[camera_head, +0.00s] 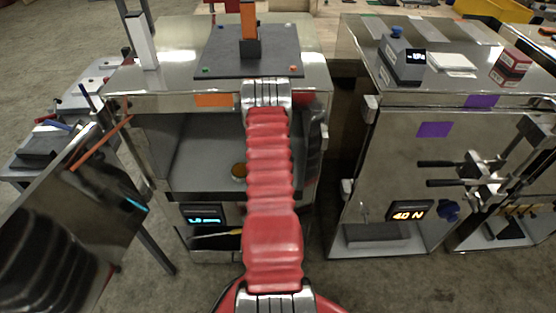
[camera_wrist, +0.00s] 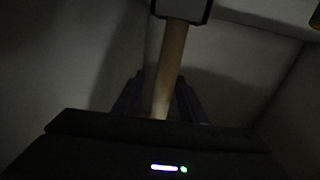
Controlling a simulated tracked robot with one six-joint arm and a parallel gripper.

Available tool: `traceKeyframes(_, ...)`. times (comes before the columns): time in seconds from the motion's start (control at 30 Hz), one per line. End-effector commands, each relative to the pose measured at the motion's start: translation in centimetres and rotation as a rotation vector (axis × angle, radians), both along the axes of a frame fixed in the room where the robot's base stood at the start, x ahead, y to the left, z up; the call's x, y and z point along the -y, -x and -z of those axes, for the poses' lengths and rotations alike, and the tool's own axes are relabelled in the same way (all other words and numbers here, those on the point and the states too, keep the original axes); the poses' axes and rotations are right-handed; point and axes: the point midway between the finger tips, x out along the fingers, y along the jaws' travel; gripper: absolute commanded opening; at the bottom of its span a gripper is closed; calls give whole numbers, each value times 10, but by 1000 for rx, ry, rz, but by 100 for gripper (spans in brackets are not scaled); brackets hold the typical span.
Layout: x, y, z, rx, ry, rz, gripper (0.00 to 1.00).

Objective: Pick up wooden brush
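The wooden brush's pale handle (camera_wrist: 170,62) shows in the wrist view, running from the upper middle down toward my gripper, slightly tilted. My gripper (camera_wrist: 160,82) has a dark finger on each side of the handle. A gap shows on the left; the right finger appears close to the handle. In the head view, my red arm hides the gripper and brush at the open cabinet (camera_head: 198,150).
Dim pale walls surround my gripper in the wrist view, with a yellowish thing (camera_wrist: 312,18) at the upper right corner.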

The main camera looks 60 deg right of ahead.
Motion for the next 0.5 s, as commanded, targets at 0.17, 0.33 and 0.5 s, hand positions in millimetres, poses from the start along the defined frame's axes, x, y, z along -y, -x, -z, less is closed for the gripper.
traceKeyframes(0.17,0,0,0,0,0,0,38)
traceKeyframes(0.33,0,0,0,0,0,0,37)
traceKeyframes(0.5,0,0,0,0,0,0,26)
